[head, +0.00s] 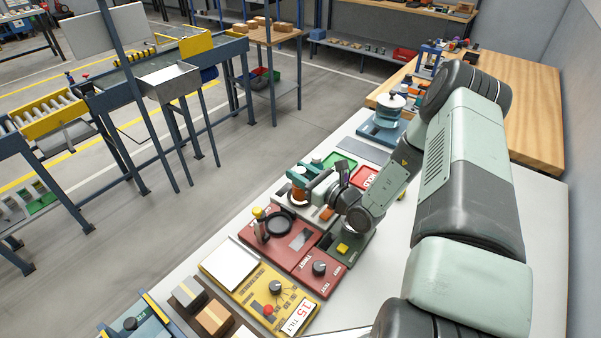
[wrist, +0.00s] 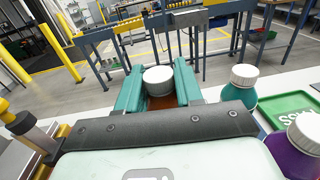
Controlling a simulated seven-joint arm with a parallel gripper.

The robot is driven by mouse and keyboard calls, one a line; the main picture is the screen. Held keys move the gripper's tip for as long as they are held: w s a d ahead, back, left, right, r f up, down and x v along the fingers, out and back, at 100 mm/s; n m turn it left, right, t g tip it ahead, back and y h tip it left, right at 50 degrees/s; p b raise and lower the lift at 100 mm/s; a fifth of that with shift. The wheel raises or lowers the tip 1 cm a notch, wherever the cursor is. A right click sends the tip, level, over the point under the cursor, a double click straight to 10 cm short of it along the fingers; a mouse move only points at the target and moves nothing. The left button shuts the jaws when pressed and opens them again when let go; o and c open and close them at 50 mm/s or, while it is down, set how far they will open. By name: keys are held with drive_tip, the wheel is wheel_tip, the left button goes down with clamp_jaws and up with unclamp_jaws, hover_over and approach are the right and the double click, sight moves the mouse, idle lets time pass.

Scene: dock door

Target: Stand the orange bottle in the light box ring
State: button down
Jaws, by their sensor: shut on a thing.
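The orange bottle (wrist: 161,102) has a white cap and stands upright between the teal fingers of my gripper (wrist: 157,78) in the wrist view. My gripper (head: 303,180) is shut on it. In the head view the bottle's orange body (head: 298,195) shows below the fingers, beside the red panel. A black ring (head: 278,223) is on the red panel (head: 262,238), nearer the camera than the bottle. I cannot read whether this is the light box ring. My gripper hides part of the panel behind it. How high the bottle is held is unclear.
A teal bottle (wrist: 238,92) and a purple bottle (wrist: 290,155) stand to the right in the wrist view, near a green tray (wrist: 288,110). A red tray (head: 364,176) lies beyond my gripper. A yellow tilt unit (head: 245,292) and a yellow-knobbed post (head: 258,213) are nearby.

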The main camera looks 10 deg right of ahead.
drive_tip(key=shift+f, duration=0.25)
drive_tip(key=c, duration=0.7)
unclamp_jaws()
drive_tip(key=shift+c, duration=0.2)
drive_tip(key=shift+r, duration=0.3)
drive_tip(key=v, duration=1.2)
